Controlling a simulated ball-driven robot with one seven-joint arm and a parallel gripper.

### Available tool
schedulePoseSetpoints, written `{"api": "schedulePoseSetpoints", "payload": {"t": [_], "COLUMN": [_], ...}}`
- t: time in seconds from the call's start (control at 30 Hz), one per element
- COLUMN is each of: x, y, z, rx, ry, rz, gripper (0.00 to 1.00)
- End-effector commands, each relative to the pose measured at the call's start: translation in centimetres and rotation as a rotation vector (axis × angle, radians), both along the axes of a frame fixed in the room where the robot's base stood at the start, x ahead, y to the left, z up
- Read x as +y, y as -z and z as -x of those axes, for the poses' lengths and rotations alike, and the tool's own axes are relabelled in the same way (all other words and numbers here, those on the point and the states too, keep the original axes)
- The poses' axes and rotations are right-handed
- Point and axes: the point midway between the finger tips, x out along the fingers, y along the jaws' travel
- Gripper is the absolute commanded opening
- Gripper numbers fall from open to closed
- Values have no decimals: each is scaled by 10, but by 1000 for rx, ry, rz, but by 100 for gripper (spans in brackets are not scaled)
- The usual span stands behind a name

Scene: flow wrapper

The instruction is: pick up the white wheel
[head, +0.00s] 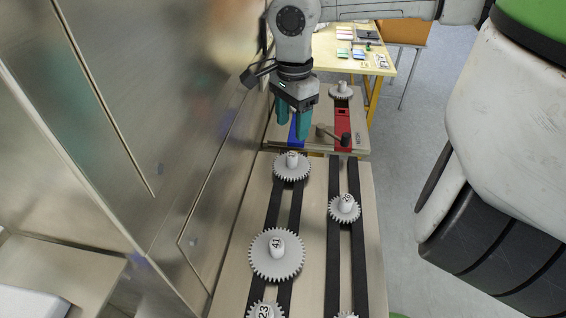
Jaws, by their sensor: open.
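Several pale grey-white toothed wheels with numbered white hubs lie along dark rails in the head view; I cannot tell which is the white wheel. One wheel (291,172) is on the left rail, just below and nearer than my gripper. A larger wheel (277,262), marked 41, is nearer on the same rail, and part of one marked 23 (265,311) shows at the bottom edge.
A metal cabinet wall (150,110) stands close on the left. A yellow table (350,50) is behind. Open floor (410,140) lies right.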

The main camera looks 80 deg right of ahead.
Motion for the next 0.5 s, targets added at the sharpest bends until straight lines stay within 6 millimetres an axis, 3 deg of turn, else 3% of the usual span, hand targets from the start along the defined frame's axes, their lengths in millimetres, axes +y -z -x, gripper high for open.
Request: {"api": "schedulePoseSetpoints", "payload": {"t": [0.3,0.5], "x": [0,0], "y": [43,55], "z": [0,0], "rx": [-2,-1], "ry": [0,0], "rz": [-4,-3], "gripper": [58,58]}}
